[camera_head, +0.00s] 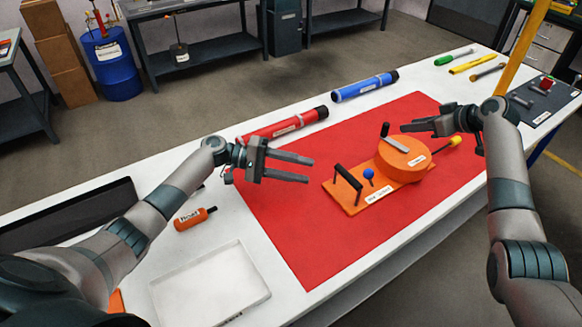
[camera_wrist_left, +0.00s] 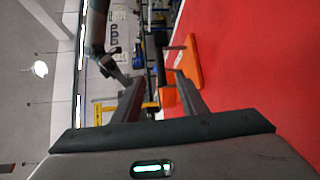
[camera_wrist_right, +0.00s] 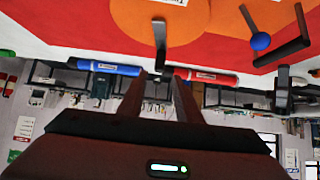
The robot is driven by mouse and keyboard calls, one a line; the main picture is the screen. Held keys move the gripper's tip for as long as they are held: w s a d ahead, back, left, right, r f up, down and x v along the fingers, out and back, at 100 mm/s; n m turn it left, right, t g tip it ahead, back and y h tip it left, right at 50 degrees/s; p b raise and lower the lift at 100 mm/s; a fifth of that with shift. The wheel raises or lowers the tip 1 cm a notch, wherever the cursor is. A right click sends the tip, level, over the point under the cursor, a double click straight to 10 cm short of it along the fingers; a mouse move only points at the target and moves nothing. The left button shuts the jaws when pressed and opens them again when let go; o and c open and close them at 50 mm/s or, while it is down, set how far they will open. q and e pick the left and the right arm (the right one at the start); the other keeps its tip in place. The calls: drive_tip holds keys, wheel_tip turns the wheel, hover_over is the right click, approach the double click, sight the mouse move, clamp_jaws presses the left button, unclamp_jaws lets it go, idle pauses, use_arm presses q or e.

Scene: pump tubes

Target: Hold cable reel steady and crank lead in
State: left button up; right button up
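The orange cable reel sits on the red mat (camera_head: 310,235). Its flat base (camera_head: 347,197) carries a black handle (camera_head: 348,177), a blue knob (camera_head: 368,174) and a round drum (camera_head: 405,165). A crank with a grey arm (camera_head: 396,145) and black grip (camera_head: 385,129) is on top of the drum. A yellow-ended lead (camera_head: 454,141) sticks out at the drum's right. My left gripper (camera_head: 309,170) is open and empty, left of the black handle and apart from it. My right gripper (camera_head: 403,127) is open near the crank; its wrist view shows the crank grip (camera_wrist_right: 160,45) ahead between the fingertips.
Red (camera_head: 287,124) and blue (camera_head: 364,86) tubes lie along the far table edge. An orange bottle (camera_head: 193,218) and white tray (camera_head: 212,287) are at the left. Tools and a dark pad (camera_head: 540,101) are at the far right. The mat's near part is clear.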

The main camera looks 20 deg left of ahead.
sight(351, 181)
use_arm(q)
drive_tip(key=x, duration=1.4)
drive_tip(key=shift+w+d, duration=0.1)
drive_tip(key=shift+d, duration=0.15)
clamp_jaws()
idle(0.9)
